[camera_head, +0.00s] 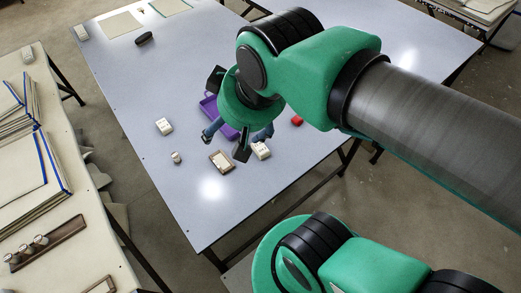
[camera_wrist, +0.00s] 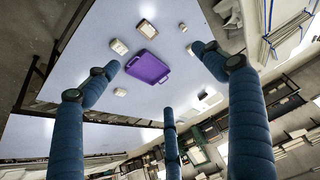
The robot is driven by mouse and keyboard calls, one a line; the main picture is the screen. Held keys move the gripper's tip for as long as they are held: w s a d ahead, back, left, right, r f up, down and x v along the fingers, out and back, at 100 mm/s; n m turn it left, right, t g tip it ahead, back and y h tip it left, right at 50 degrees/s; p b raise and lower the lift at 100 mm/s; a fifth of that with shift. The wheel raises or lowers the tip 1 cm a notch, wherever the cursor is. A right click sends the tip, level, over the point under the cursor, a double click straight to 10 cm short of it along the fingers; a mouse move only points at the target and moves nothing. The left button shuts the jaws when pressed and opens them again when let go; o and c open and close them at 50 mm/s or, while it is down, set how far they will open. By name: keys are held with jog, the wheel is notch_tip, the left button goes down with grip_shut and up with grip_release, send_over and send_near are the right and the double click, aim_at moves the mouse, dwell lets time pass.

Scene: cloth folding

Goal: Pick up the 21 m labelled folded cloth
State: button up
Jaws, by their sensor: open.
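No label reading 21 m can be made out in either view. Flat pale stacks with blue edges (camera_head: 22,172), which may be folded cloths, lie on the side table at the left of the head view. Two flat beige sheets (camera_head: 121,27) (camera_head: 170,6) lie at the far end of the large table. My gripper (camera_head: 238,135) is over the large table, its blue fingers spread and empty. In the wrist view my gripper (camera_wrist: 158,76) shows three fingers apart, with a purple tray (camera_wrist: 147,68) beyond them. My arm hides part of the table.
Small pale boxes (camera_head: 164,126) (camera_head: 261,150), a brown-framed piece (camera_head: 221,161) and a red item (camera_head: 297,120) lie around the purple tray (camera_head: 208,106). A black item (camera_head: 144,39) lies farther off. The large table's (camera_head: 120,80) left part is mostly clear. A floor gap separates the tables.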

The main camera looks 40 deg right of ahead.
jog(key=w, duration=0.1)
jog(key=m+g, duration=0.1)
jog(key=g, duration=0.5)
send_over(262, 146)
notch_tip(262, 146, down, 41)
jog(key=shift+f+b, duration=0.1)
jog(key=shift+b, duration=0.2)
jog(key=shift+f, duration=0.15)
jog(key=shift+f+b, duration=0.75)
jog(key=shift+f, duration=3.4)
